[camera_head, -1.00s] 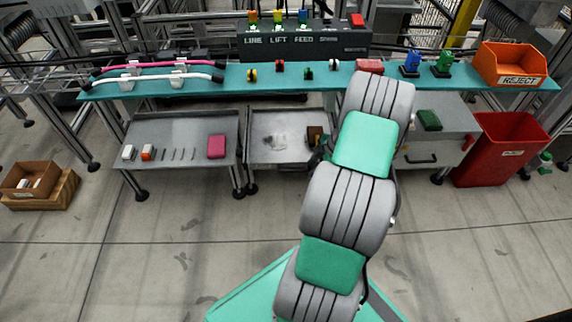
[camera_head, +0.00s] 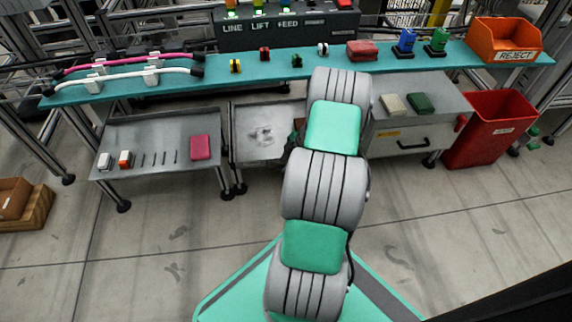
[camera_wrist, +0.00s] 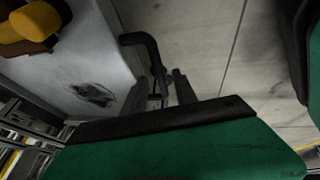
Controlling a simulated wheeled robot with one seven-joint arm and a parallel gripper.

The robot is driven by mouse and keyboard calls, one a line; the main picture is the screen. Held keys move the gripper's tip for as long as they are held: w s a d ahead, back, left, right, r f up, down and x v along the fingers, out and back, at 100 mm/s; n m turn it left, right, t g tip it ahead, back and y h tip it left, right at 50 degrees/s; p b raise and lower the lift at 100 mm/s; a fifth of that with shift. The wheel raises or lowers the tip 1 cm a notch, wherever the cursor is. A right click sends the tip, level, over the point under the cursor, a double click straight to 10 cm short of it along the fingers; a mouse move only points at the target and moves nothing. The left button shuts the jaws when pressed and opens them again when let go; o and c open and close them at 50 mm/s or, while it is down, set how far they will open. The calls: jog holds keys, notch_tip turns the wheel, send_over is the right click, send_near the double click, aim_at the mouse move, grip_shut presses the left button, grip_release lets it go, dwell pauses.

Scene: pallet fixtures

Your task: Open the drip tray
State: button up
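The drip tray is most likely the grey metal tray (camera_head: 265,132) with a dark stain, below the teal shelf at centre in the head view. My arm covers its right side. In the wrist view its pale surface (camera_wrist: 60,78) and stain show at left, with a black bent bar handle (camera_wrist: 141,40) at its edge. My gripper (camera_wrist: 160,85) appears open, its fingertips either side of the handle's lower end; I cannot tell whether they touch it. A yellow and brown object (camera_wrist: 38,21) lies on the tray. My arm hides the gripper in the head view.
A side tray (camera_head: 125,137) with small parts and a pink block stands left. A grey drawer unit (camera_head: 405,135) with its own handle and a red bin (camera_head: 490,130) stand right. The teal shelf (camera_head: 215,68) with cables and knobs runs above. The floor in front is clear.

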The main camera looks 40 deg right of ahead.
jog(key=shift+c, duration=0.2)
grip_shut()
dwell(1.1)
